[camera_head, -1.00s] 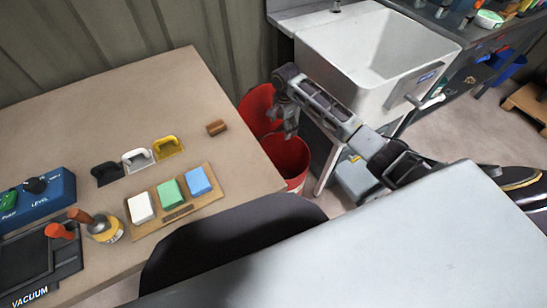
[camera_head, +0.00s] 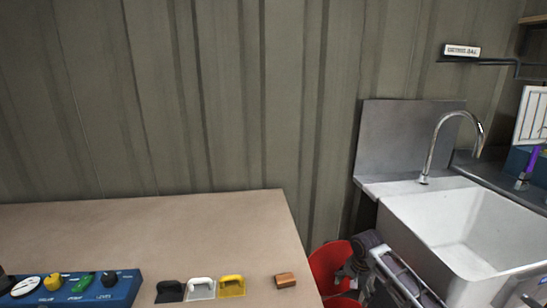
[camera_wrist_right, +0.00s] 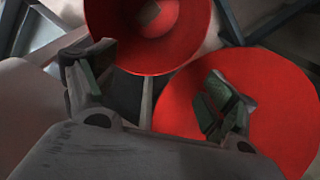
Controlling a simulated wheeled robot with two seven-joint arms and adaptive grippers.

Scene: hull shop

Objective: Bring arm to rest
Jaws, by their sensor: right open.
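My right gripper (camera_head: 346,279) shows at the bottom of the head view, between the workbench and the white sink, in front of a red bucket. In the right wrist view the same gripper (camera_wrist_right: 155,92) has its two fingers spread apart with nothing between them. Red buckets (camera_wrist_right: 240,110) lie beyond the fingers in that view. Part of my right arm shows beside the sink. My left gripper is in no view.
The workbench (camera_head: 150,225) holds a blue control box (camera_head: 110,290), a black, a white and a yellow handled block (camera_head: 232,286), and a small brown block (camera_head: 286,280). The sink (camera_head: 455,230) stands close to my right arm. A corrugated wall is behind.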

